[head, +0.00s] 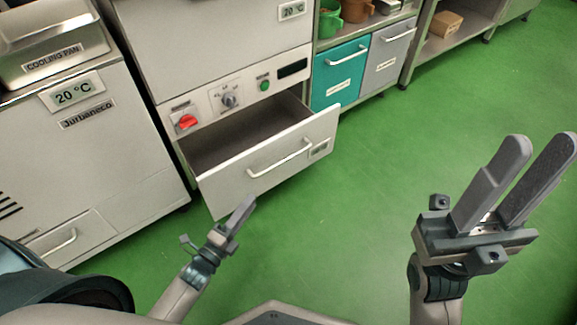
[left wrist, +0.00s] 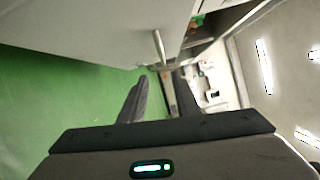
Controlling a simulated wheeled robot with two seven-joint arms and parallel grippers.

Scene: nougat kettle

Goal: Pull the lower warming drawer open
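The lower warming drawer (head: 225,190) stands pulled out of the white cabinet, its inside visible and empty where I can see it. Its pale bar handle (head: 280,158) is on the front panel. My left gripper (head: 246,203) is below and left of the handle, in front of the panel, apart from the handle. In the left wrist view the fingers (left wrist: 162,80) are spread with nothing between them, and the handle (left wrist: 159,47) shows just beyond the tips. My right gripper (head: 542,142) is open and empty at the far right, over the floor.
Above the drawer is a control panel with a red switch (head: 187,122) and a knob (head: 229,100). A cooling pan cabinet (head: 95,170) stands at left. Teal (head: 338,78) and grey (head: 388,55) bin fronts are at right. Green floor (head: 345,215) is clear.

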